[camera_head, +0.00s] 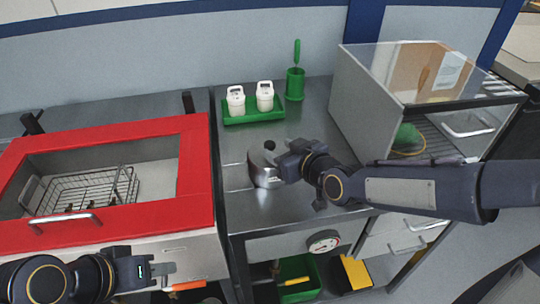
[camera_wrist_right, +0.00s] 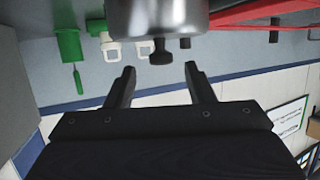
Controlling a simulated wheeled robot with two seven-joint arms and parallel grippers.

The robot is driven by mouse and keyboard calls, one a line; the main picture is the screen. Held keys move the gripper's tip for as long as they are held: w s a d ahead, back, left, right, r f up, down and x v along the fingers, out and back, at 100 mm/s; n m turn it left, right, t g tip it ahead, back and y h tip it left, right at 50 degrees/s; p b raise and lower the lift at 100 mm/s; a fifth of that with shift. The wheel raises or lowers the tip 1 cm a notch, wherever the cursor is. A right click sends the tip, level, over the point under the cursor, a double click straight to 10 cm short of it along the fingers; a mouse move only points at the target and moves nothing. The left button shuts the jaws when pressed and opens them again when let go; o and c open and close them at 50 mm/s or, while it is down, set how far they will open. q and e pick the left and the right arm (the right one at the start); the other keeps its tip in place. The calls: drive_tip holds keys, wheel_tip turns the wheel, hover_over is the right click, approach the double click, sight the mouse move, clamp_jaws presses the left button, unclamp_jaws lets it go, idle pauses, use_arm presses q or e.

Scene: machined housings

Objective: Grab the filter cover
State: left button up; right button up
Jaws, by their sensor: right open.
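A shiny metal housing (camera_head: 262,176) stands on the steel worktop, with a dark round knob on top. I take the housing's top with this knob as the filter cover (camera_head: 269,146). In the right wrist view the metal body (camera_wrist_right: 156,14) fills the top edge, and the black knob (camera_wrist_right: 160,52) sticks out toward my fingers. My right gripper (camera_head: 281,159) is beside the housing. Its open fingers (camera_wrist_right: 160,73) show in the wrist view with an empty gap, the knob just beyond the tips. My left gripper (camera_head: 150,272) is low at left, in front of the red-framed machine; its fingers are unclear.
A red-framed washer with a wire basket (camera_head: 82,190) is at left. A clear-topped cabinet (camera_head: 362,107) is at right. Worktop in front of the housing is clear.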

sight(271, 145)
drive_tip(key=p+x, duration=0.1)
drive_tip(key=x, duration=0.4)
drive_tip(key=shift+a, duration=0.15)
drive_tip(key=shift+c, duration=0.3)
clamp_jaws()
